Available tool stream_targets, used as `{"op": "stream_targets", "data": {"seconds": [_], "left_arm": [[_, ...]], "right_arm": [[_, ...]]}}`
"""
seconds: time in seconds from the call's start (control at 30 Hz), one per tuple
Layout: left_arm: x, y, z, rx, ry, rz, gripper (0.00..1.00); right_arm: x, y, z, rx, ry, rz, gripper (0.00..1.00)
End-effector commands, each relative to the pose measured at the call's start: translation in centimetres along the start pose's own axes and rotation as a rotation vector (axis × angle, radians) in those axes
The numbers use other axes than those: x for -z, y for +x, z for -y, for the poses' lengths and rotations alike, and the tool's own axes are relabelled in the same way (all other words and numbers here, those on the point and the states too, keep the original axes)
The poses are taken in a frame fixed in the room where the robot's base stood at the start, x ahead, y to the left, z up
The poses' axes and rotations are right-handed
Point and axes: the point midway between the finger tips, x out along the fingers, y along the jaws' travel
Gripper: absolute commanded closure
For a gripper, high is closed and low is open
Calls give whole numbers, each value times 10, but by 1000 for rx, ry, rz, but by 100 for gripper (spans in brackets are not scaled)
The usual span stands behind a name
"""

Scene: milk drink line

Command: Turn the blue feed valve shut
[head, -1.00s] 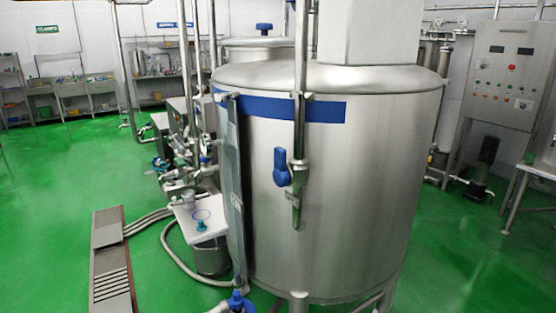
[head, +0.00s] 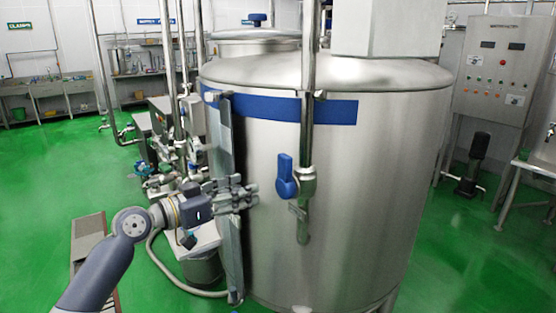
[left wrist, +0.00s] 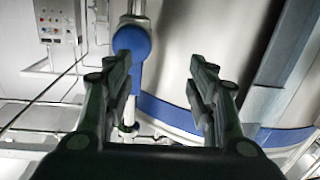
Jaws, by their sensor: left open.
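The blue feed valve handle (head: 286,177) sits on a vertical steel pipe in front of the large steel tank (head: 380,190). It hangs lengthwise along the pipe, just left of it. My left gripper (head: 252,196) is to the left of the handle in the head view, apart from it, with its fingers pointing right. In the left wrist view the valve handle (left wrist: 132,42) shows beyond the left finger, which covers part of it. The left gripper (left wrist: 172,75) is open, with nothing between its fingers. My right gripper is not in view.
A vertical steel pipe (head: 309,90) runs down to the valve. A narrow upright panel (head: 227,200) stands at the tank's left side, close to my left gripper. Pipework and small valves lie behind it. A control cabinet (head: 497,75) stands at the far right.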

Motion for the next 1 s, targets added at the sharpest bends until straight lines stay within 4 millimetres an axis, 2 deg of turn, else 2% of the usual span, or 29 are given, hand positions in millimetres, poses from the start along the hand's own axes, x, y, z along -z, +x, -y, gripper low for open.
{"op": "stream_targets", "data": {"seconds": [0.03,0.1,0.2,0.37,0.7,1.0], "left_arm": [[22,-3,-15,-40,33,-19,48],[40,-7,-31,-81,60,-37,48],[52,-7,-42,-110,75,-48,48],[58,10,-45,-113,73,-51,48],[61,74,-51,-110,72,-50,48],[58,97,-53,-108,73,-50,48]], "right_arm": [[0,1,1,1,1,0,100],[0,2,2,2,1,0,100],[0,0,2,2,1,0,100],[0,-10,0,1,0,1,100],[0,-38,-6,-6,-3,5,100],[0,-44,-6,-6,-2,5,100]]}}
